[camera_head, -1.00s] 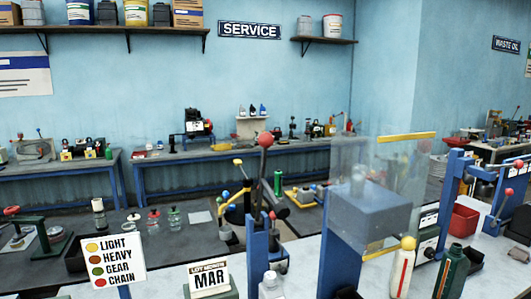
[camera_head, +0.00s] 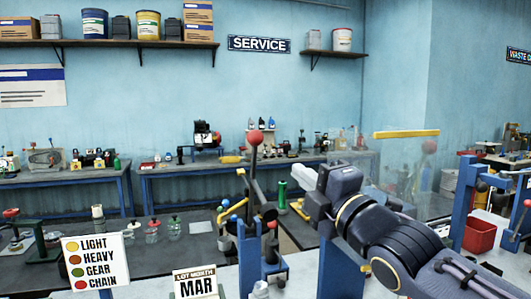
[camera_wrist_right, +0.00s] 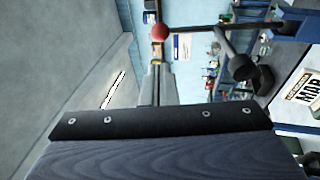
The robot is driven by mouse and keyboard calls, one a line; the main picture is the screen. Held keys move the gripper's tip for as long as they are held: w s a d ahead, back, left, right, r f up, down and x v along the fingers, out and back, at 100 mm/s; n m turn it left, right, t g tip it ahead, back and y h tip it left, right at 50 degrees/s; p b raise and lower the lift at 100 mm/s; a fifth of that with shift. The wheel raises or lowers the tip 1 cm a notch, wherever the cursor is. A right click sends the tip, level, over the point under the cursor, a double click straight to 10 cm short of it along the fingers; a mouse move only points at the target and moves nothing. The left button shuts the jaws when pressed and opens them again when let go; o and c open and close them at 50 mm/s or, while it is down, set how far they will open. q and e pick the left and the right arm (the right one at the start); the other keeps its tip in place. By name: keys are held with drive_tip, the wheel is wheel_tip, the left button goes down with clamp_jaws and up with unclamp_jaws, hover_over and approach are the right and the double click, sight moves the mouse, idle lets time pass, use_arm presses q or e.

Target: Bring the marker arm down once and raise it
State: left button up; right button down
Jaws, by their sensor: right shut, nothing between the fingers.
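The lever I take to be the marker arm is a dark upright bar with a red ball knob (camera_head: 255,137), on a blue post (camera_head: 250,255) in the head view. Its red knob also shows in the right wrist view (camera_wrist_right: 159,32), beyond my fingertips. My right gripper (camera_head: 304,178) is shut and empty. In the head view it is right of the lever and a little lower than the knob, apart from it. The lot month card reading MAR (camera_head: 195,283) stands left of the post, and shows sideways in the wrist view (camera_wrist_right: 303,86). My left gripper is not in view.
A clear panel with a yellow top bar (camera_head: 405,134) stands behind my right arm. A colour-key sign (camera_head: 96,263) is at front left. A red bin (camera_head: 480,235) is at right. Benches with tools line the back wall. My arm hides part of the near worktop.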

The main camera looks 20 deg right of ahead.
sight(259, 140)
drive_tip(key=p+x, duration=0.6)
drive_tip(key=x, duration=0.7)
drive_tip(key=shift+r, duration=0.15)
drive_tip(key=shift+w+a, duration=0.15)
drive_tip(key=shift+w, duration=0.2)
